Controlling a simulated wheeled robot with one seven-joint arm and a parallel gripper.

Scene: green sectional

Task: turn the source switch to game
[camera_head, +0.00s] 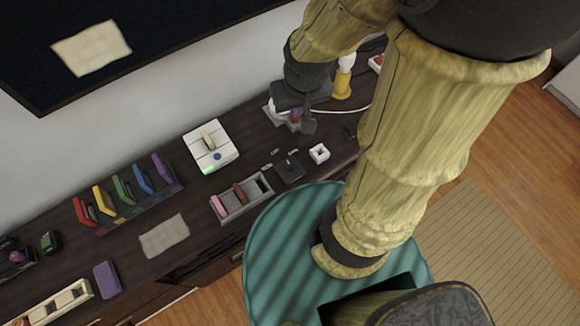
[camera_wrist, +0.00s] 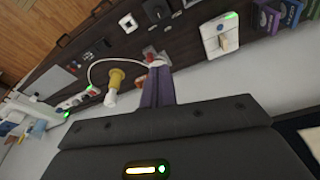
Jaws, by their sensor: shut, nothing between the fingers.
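A small black square plate with a raised knob (camera_head: 288,165) lies on the dark console, with small grey tabs beside its back edge. It may be the source switch; no lettering is readable. It shows partly at the top of the wrist view (camera_wrist: 158,10). My gripper (camera_head: 308,127) is shut and empty over the console, behind and right of that plate and apart from it. In the wrist view my fingertips (camera_wrist: 157,70) are together, in front of a small red and white item (camera_wrist: 154,58). The fingers hide part of that item.
A white box with a wooden lever and green light (camera_head: 210,146) stands left. A grey tray (camera_head: 242,198), a white square ring (camera_head: 319,153) and a yellow-based item (camera_head: 342,85) are near. A white cable (camera_wrist: 98,66) curves across the console. A teal round top (camera_head: 290,240) stands in front.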

